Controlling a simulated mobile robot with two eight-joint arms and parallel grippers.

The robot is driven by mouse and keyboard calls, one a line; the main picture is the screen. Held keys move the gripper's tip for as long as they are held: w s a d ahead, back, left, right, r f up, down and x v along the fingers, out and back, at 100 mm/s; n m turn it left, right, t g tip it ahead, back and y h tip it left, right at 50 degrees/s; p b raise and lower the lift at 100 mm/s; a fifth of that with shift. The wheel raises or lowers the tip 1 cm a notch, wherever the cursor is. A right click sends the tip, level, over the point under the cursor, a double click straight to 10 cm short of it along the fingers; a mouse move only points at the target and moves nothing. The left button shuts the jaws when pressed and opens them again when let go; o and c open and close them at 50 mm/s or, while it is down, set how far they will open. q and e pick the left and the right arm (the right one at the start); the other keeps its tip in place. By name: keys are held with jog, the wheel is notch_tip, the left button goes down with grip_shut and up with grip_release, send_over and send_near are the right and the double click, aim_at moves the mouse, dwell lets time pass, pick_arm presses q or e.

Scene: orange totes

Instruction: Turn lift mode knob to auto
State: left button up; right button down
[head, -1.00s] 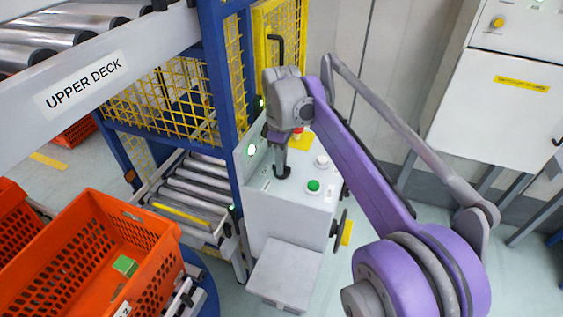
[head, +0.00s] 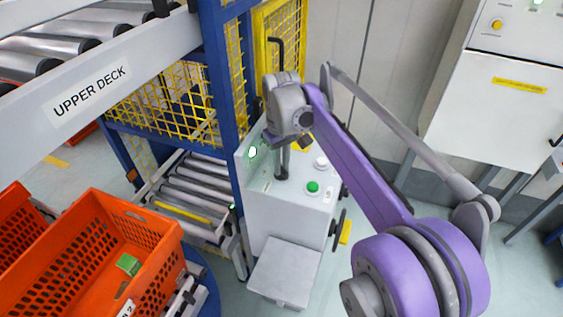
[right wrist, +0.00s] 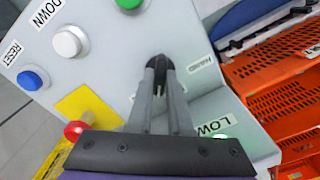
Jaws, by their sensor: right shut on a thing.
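The grey control box (head: 262,215) stands beside the blue frame, with its panel on top. The black lift mode knob (right wrist: 155,66) stands up from the panel, near a label reading HAND (right wrist: 204,69). My right gripper (right wrist: 160,90) is shut on the knob, one finger on each side. In the head view my right gripper (head: 282,168) comes down onto the panel from above, and the wrist hides part of it. I cannot make out an AUTO label or the knob's exact pointing. My left gripper is not in view.
An orange tote (head: 85,260) holding a green block (head: 128,264) stands left.

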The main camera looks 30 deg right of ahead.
jog(key=shift+m, duration=1)
jog(key=c, duration=0.8)
grip_release()
jog(key=shift+c, duration=0.2)
notch_tip(320, 180, up, 11)
jog(key=p, duration=0.1)
jog(key=shift+f, duration=0.1)
